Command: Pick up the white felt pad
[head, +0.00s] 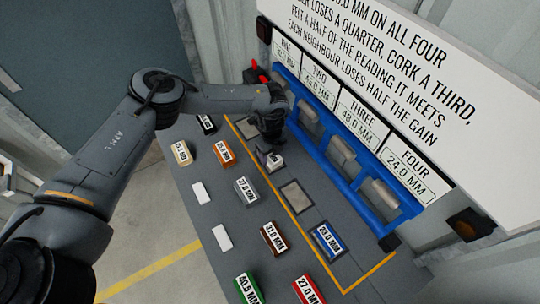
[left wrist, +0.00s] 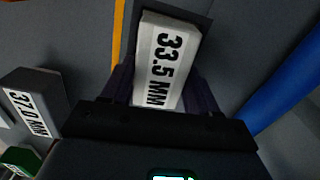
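A white pad marked 33.5 MM (left wrist: 165,58) lies between the two fingers of my left gripper (left wrist: 160,92) in the left wrist view. The fingers stand close along its two long sides, and I cannot tell whether they press on it. A dark square shows under the pad's far end. In the head view the left gripper (head: 272,148) points down over the white pad (head: 275,163), inside the yellow line, and partly hides it. My right gripper is not in view.
A grey 37.0 MM block (head: 246,191) stands left of the yellow line, near orange (head: 223,151) and brown (head: 274,238) blocks. A blue 23.0 MM block (head: 327,241) and a bare square plate (head: 296,196) lie inside it. A blue rail (head: 345,184) runs along the right.

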